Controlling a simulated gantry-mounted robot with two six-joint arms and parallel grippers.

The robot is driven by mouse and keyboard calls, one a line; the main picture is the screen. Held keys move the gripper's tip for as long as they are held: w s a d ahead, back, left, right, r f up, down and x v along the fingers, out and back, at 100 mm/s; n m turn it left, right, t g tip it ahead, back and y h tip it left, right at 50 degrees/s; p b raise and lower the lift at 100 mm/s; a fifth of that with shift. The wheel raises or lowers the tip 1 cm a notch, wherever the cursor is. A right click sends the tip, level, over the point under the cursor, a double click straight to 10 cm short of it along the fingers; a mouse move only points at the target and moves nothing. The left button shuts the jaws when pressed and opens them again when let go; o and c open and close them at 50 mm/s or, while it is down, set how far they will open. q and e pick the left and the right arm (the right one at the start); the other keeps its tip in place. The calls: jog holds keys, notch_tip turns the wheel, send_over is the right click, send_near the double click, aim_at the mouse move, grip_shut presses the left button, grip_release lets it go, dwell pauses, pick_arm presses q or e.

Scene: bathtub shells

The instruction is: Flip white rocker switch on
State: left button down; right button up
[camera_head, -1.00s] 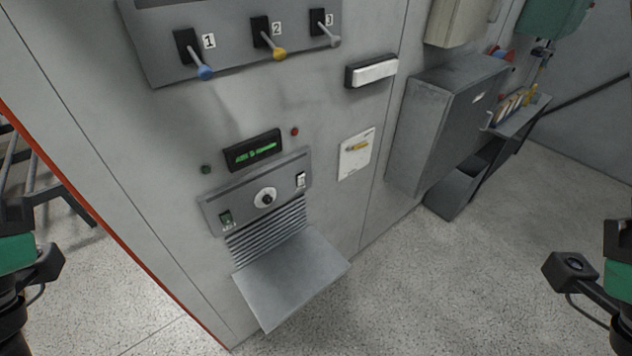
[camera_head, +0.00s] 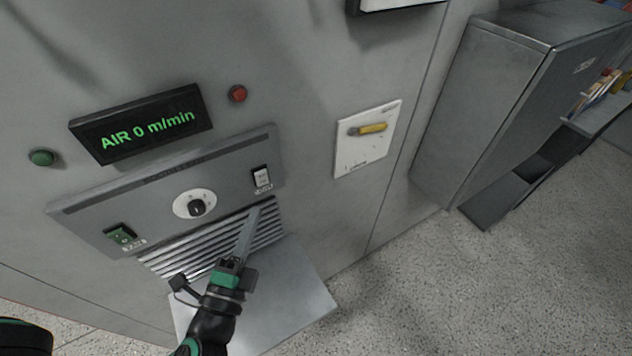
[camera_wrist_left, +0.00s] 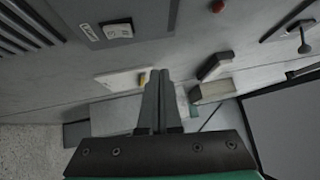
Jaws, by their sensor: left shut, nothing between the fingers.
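The white rocker switch (camera_head: 262,178) sits at the right end of the grey control panel (camera_head: 230,155). It also shows in the left wrist view (camera_wrist_left: 118,30), at the upper left. My left gripper (camera_head: 253,215) is shut and empty. Its fingertips are just below the white switch, in front of the louvred vent, and look apart from the switch. In the left wrist view the closed fingers (camera_wrist_left: 155,78) point up the picture, to the right of the switch. My right gripper is not in view.
A green rocker switch (camera_head: 122,236) and a round knob (camera_head: 195,207) share the panel. A display (camera_head: 143,124) reads "AIR 0 m/min". A metal shelf (camera_head: 290,305) juts out below the vent. A white plate with a yellow handle (camera_head: 366,140) is to the right.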

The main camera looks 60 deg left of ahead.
pick_arm(q)
jog(key=shift+m+h, duration=0.3)
jog(key=shift+m, duration=0.2)
jog(key=f, duration=0.1)
jog(key=s+f, duration=0.1)
jog(key=f, duration=0.1)
jog(key=s+d+f+b, duration=0.1)
jog(key=f, duration=0.1)
jog(key=shift+s+f, duration=0.15)
jog(key=shift+s, duration=0.05)
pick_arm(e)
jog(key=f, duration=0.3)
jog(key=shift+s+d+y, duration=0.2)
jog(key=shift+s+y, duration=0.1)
pick_arm(q)
jog(key=shift+a, duration=0.1)
jog(key=p, duration=0.4)
send_near(266, 173)
jog(key=w, duration=0.4)
jog(key=a, duration=0.1)
jog(key=a+p, duration=0.1)
jog(key=a+r+p, duration=0.1)
jog(key=shift+w+a, duration=0.25)
jog(key=shift+a, duration=0.05)
jog(key=shift+f, duration=0.15)
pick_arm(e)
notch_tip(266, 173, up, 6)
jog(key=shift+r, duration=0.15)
